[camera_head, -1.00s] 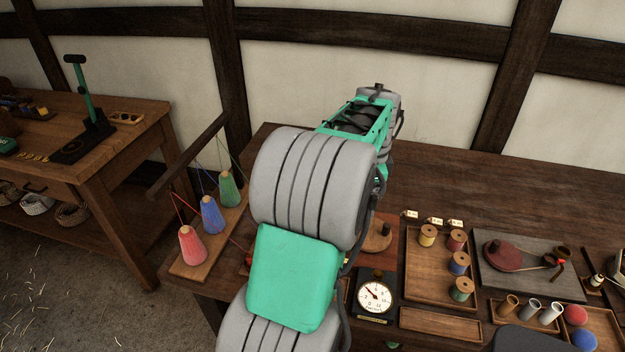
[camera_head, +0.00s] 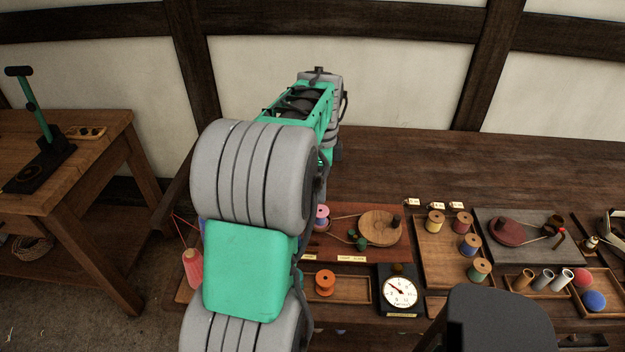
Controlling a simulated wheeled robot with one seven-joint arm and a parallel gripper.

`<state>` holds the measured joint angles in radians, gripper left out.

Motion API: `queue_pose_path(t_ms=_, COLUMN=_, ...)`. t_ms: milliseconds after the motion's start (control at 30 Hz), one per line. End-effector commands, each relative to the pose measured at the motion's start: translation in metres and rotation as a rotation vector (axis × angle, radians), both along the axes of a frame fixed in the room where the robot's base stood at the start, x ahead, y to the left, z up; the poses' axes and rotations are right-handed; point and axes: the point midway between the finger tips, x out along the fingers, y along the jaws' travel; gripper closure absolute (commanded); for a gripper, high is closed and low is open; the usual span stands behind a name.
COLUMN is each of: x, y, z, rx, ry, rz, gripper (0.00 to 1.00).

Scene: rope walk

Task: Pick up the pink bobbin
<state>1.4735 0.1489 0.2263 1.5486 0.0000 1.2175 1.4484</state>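A bobbin with pink thread (camera_head: 321,217) stands at the left end of the reddish-brown winding board (camera_head: 375,250), next to a round wooden wheel (camera_head: 381,228). My arm hides part of its left side. My arm rises through the left middle of the view and reaches over the back of the bench. My gripper cannot be made out; the arm's own links cover that area.
An orange bobbin (camera_head: 325,282) sits in a front tray. A dial scale (camera_head: 400,290) stands to its right. A tray (camera_head: 432,275) holds several other bobbins. A red thread cone (camera_head: 193,270) stands left of my arm. The bench's back (camera_head: 430,165) is clear.

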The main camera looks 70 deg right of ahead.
Motion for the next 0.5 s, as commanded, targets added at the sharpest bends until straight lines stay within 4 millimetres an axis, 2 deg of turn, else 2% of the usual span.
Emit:
queue_pose_path(t_ms=33, x=0.000, y=0.000, z=-0.010, rx=0.002, ry=0.000, rz=0.001, gripper=0.38)
queue_pose_path(t_ms=500, x=0.000, y=0.000, z=-0.087, rx=0.002, ry=0.000, rz=0.001, gripper=0.38)
